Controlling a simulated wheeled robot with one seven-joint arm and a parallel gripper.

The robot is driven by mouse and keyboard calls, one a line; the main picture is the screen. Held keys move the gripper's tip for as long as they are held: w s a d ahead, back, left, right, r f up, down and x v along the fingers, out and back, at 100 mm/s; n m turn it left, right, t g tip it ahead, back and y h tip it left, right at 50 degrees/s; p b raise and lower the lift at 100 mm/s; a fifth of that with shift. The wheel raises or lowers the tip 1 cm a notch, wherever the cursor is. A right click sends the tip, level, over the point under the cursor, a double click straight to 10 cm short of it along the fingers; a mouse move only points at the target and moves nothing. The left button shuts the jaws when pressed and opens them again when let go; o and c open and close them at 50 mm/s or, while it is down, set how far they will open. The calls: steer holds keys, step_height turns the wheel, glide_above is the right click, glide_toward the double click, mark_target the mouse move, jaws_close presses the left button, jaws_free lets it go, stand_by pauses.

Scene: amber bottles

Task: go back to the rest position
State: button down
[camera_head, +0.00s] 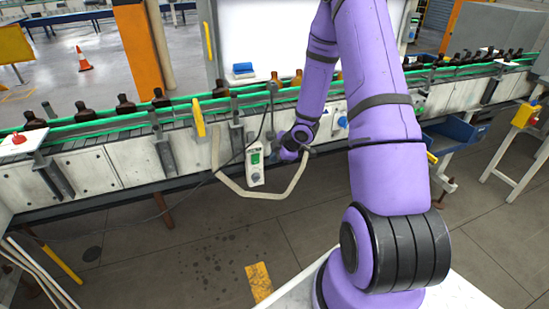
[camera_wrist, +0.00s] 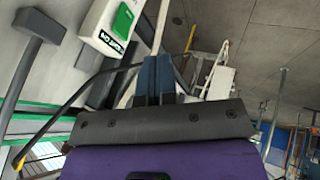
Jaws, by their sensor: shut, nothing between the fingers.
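My purple arm reaches forward over the floor to the front of a conveyor line. In the head view its wrist (camera_head: 298,138) is close to the conveyor's side panels, and the fingers are hard to make out there. In the wrist view my gripper (camera_wrist: 156,75) shows two blue-grey fingers close together beyond a dark grey plate, with nothing between them. Several amber bottles (camera_head: 125,105) stand along the conveyor (camera_head: 110,160) between green rails, apart from my gripper. More dark bottles (camera_head: 490,55) stand at the far right.
A control box with a green button (camera_head: 255,165) hangs on the conveyor front, close left of my wrist; it also shows in the wrist view (camera_wrist: 112,28). A bent pale bar (camera_head: 250,192) juts out below it. A blue bin (camera_head: 455,137) is at right. Front floor is open.

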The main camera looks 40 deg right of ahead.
stand_by(0.3)
steer(key=s+a+r+m+h, duration=0.1)
steer(key=s+r+m+h, duration=0.1)
steer(key=r, duration=0.7)
steer(key=s+a+r+m+h, duration=0.2)
steer(key=r, duration=0.7)
steer(key=s+a+r+m+h, duration=0.1)
steer(key=s+r+m+h, duration=0.15)
steer(key=r, duration=0.65)
steer(key=s+a+r+m+y, duration=0.1)
steer(key=s+a+r+m, duration=0.1)
steer(key=s+a+r, duration=0.2)
steer(key=s+a+r+m+y, duration=0.1)
steer(key=s+a+r, duration=0.3)
steer(key=s, duration=0.7)
steer(key=s+a+r+m+g+y, duration=0.1)
steer(key=s+a+r+m, duration=0.3)
steer(key=s, duration=0.4)
steer(key=shift+s+a+r+y, duration=0.15)
steer(key=shift+a+r+y, duration=0.1)
steer(key=shift+a+y, duration=0.15)
